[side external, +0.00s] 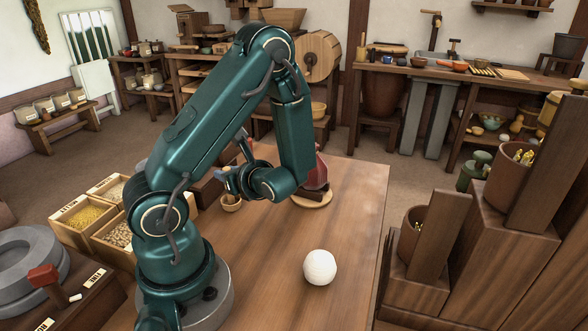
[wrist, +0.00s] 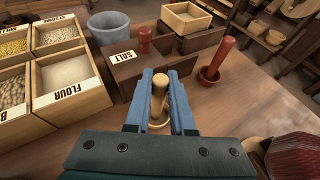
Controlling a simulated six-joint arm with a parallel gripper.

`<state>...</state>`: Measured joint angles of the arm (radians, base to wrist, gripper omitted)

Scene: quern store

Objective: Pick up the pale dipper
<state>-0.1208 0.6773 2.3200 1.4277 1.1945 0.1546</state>
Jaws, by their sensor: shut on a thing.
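The pale dipper (wrist: 159,88) is light wood, with an upright handle and a round cup below. In the wrist view its handle stands between the two blue fingers of my gripper (wrist: 160,78), which are shut on it. In the side view my gripper (side external: 230,181) is low over the table, left of its middle, with the dipper's pale cup (side external: 231,204) just beneath. The fingers and wrist hide most of the handle there. I cannot tell whether the cup touches the table.
A red dipper (wrist: 216,62) stands right of my gripper. Behind are a salt box (wrist: 150,62), a grey tub (wrist: 108,26) and grain boxes (wrist: 63,84). A red jug (side external: 317,174) sits on a round board. A white ball (side external: 320,267) lies on the otherwise clear front right.

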